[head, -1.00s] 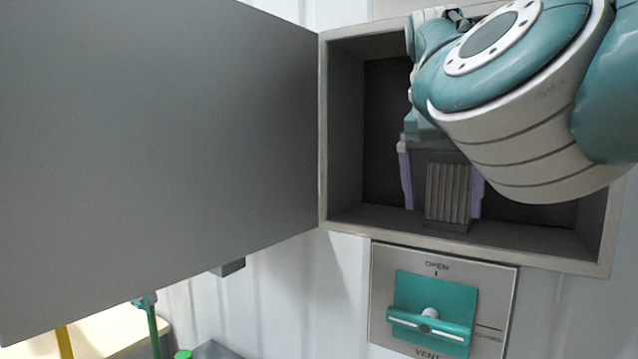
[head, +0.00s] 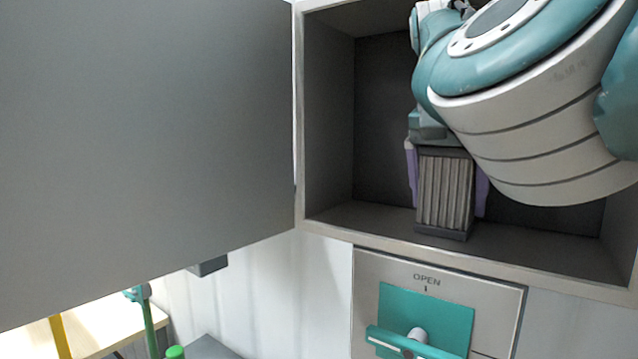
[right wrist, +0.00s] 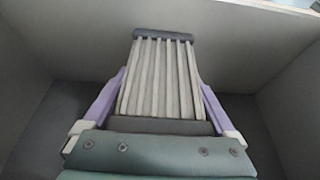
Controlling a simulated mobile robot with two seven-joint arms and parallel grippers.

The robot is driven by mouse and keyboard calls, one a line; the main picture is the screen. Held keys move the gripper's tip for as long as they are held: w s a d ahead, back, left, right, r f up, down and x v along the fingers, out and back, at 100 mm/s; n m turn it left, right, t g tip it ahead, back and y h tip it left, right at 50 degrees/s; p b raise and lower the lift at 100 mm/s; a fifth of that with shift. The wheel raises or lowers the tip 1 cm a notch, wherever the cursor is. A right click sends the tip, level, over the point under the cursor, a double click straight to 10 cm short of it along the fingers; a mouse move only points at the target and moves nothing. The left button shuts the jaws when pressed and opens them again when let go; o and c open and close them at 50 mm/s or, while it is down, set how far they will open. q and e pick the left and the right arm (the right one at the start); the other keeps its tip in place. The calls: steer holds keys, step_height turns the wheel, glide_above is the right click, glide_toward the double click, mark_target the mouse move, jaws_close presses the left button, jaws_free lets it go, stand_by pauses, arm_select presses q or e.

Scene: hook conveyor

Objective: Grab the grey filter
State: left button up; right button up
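The grey filter (head: 445,192) is a ribbed, pleated block with dark end caps. It stands upright inside the open wall box, near its front edge. My right gripper (head: 447,190) reaches down from above, with one purple finger along each side of the filter. In the right wrist view the filter (right wrist: 160,80) lies between the two fingers, which look pressed against its sides. I cannot tell whether its lower end touches the box floor. My left gripper is not in view.
The wall box (head: 330,130) has side walls close around my right arm. Its large grey door (head: 140,130) hangs open to the left. A table (head: 105,320) shows at the lower left.

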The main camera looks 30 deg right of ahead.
steer(key=c, duration=0.9)
steer(key=shift+c, duration=0.6)
steer(key=shift+r, duration=0.1)
